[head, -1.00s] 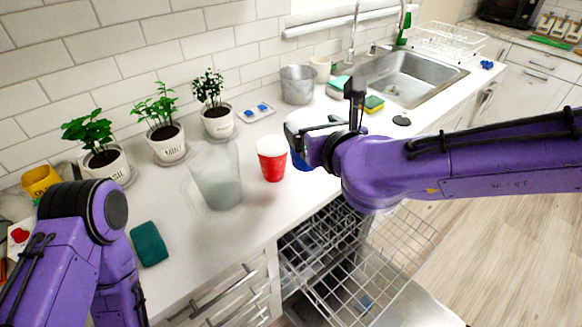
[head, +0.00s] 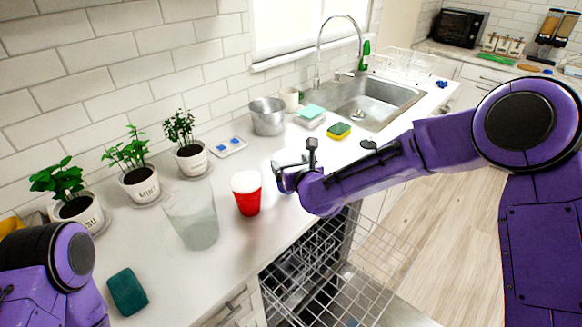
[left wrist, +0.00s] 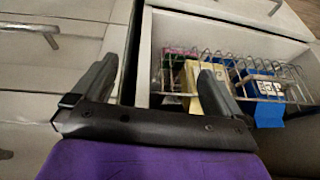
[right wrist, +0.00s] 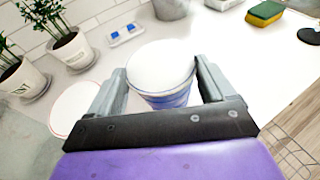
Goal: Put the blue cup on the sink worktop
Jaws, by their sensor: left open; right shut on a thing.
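The blue cup (right wrist: 166,98), white on top with blue stripes on its side, is between the fingers of my right gripper (right wrist: 161,72) in the right wrist view. That gripper is shut on it. I cannot tell whether the cup's base touches the worktop. My left gripper (left wrist: 160,78) is open and empty in the left wrist view, near an open drawer.
A translucent container (head: 193,218) stands left of the red cup. Potted herbs (head: 137,185) line the wall. A metal pot (head: 268,117), sponge (head: 339,131) and sink (head: 375,105) lie beyond. The open dishwasher rack (head: 325,270) is below the front edge. The drawer holds a wire basket (left wrist: 230,58).

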